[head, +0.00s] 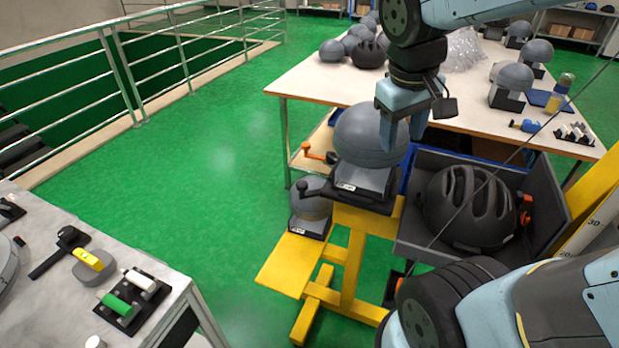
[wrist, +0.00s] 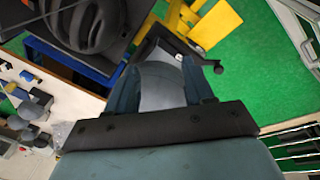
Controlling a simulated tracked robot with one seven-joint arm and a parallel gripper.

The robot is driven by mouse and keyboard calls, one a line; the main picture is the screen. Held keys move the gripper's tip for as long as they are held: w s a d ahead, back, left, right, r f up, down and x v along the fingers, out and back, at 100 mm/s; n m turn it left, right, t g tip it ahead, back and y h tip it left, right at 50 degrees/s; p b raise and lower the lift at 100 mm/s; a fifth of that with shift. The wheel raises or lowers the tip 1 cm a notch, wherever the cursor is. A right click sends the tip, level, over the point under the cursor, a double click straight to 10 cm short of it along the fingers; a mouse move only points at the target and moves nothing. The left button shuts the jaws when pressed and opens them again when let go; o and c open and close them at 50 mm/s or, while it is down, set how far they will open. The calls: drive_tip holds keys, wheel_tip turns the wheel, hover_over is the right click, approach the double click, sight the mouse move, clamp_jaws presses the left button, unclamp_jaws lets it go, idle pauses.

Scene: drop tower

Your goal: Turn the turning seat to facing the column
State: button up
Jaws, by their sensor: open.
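The turning seat (head: 372,186) is a dark plate with a white label on top of a yellow stand. A grey headform (head: 362,140) sits on it. A black knobbed handle (head: 312,187) sticks out to the left of the seat, away from the yellow column (head: 594,215) at the right edge. My gripper (head: 403,135) is open, pointing down at the headform's right side. In the wrist view, the grey headform (wrist: 161,88) shows between the fingers, with the handle knob (wrist: 218,69) beyond to the right. I cannot tell whether the fingers touch the headform.
A grey tray (head: 413,249) with a black helmet (head: 470,205) stands right of the seat, close to my gripper. A second headform (head: 311,203) sits lower left. A white table (head: 300,82) with several headforms lies behind. The green floor at left is clear.

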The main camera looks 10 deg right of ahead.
drive_tip(key=shift+o, duration=0.3)
drive_tip(key=w+a+f+n+g+h, duration=0.1)
drive_tip(key=f+n, duration=0.1)
drive_tip(key=w+a+f+n+g+h, duration=0.1)
drive_tip(key=w+a+f+n+h, duration=0.2)
drive_tip(key=w+f+n+h, duration=0.1)
drive_tip(key=f, duration=0.1)
drive_tip(key=shift+a+g, duration=0.35)
drive_tip(key=shift+g, duration=0.05)
drive_tip(key=w+a+f+n+t+h, duration=0.2)
drive_tip(key=a+f+n+t+h, duration=0.3)
drive_tip(key=a+f+n, duration=0.5)
drive_tip(key=w+a+f+n+t+h, duration=0.25)
drive_tip(key=a+f+n+t, duration=0.4)
drive_tip(key=a, duration=0.45)
drive_tip(key=shift+m, duration=0.25)
drive_tip(key=x, duration=1.3)
drive_tip(key=shift+s+d+f, duration=0.2)
drive_tip(key=shift+s+d, duration=0.05)
drive_tip(key=shift+c, duration=0.3)
clamp_jaws()
